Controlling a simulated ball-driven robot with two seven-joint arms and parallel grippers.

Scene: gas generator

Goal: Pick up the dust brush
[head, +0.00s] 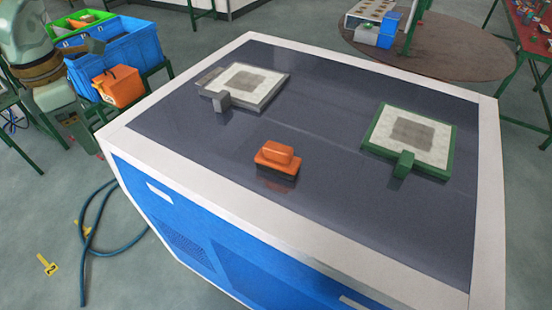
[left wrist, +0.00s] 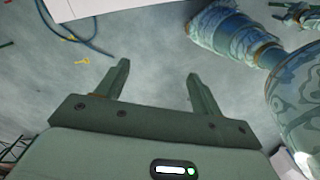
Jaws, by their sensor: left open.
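The dust brush (head: 275,160) has an orange handle and a dark bristle base. It sits upright on the dark top of the blue and white generator (head: 300,120), between the two framed pads and towards the front edge. My left gripper (head: 82,142) hangs at the left of the head view, off the generator's left side and well away from the brush. In the left wrist view its two fingers (left wrist: 157,80) are spread, with only floor between them. The brush does not show in that view. My right gripper is not seen in the head view.
A grey-framed pad (head: 243,84) and a green-framed pad (head: 410,130) lie on the generator top, which is bare around the brush. A blue crate (head: 130,50) and orange box (head: 118,87) stand back left. A blue hose (head: 105,253) lies on the floor.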

